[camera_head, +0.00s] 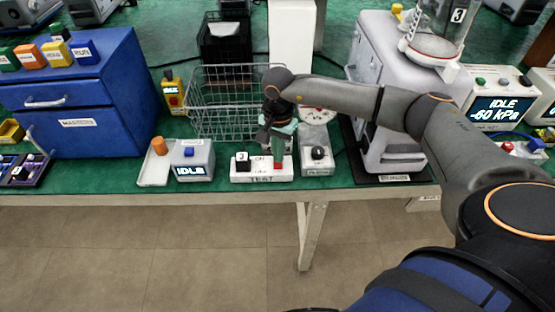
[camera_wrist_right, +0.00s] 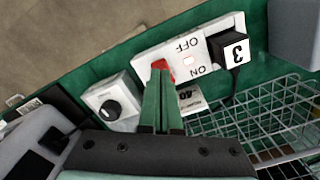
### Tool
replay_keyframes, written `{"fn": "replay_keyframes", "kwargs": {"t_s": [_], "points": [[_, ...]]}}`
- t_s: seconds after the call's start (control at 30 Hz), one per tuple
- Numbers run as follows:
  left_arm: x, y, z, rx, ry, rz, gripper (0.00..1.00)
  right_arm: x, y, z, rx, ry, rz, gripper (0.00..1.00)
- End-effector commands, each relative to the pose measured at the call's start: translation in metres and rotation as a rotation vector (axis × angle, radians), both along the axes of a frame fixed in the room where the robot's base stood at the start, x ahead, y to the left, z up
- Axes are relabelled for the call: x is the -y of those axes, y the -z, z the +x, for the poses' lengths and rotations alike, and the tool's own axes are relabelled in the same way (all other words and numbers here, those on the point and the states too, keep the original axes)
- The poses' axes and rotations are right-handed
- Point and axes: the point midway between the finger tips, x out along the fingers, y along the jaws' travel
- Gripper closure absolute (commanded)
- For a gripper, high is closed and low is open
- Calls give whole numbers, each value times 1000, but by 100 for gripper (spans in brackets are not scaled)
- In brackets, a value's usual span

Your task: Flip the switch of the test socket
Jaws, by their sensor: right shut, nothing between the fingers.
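The test socket (camera_head: 250,177) is a white box labelled TEST near the table's front edge; in the wrist view it also shows its ON and OFF marks (camera_wrist_right: 205,37). A black plug marked 3 (camera_head: 243,160) sits in its left part, and in the wrist view the plug (camera_wrist_right: 233,49) is on the right. The red switch (camera_wrist_right: 164,62) is partly hidden behind my fingertips. My right gripper (camera_head: 279,161) points down over the switch with its green fingers together and empty (camera_wrist_right: 160,76). I cannot tell whether the fingertips touch the switch. My left gripper is out of view.
A white box with a black knob (camera_head: 318,157) stands just right of the socket. A grey box reading IDLE (camera_head: 194,161) is to its left. A wire basket (camera_head: 210,95) stands behind. A large grey machine (camera_head: 375,55) is at the right.

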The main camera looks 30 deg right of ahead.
Motion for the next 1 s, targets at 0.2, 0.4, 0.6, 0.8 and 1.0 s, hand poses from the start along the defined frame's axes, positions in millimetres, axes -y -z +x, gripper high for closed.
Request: {"fn": "replay_keyframes", "kwargs": {"t_s": [0.2, 0.4, 0.6, 0.8, 1.0], "points": [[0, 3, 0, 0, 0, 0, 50, 0, 4, 0, 0, 0, 0, 100], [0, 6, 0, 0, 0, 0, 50, 0, 7, 0, 0, 0, 0, 100], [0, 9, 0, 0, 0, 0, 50, 0, 10, 0, 0, 0, 0, 100], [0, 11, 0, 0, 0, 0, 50, 0, 13, 0, 0, 0, 0, 100], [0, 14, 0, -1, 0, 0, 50, 0, 16, 0, 0, 0, 0, 100]]}}
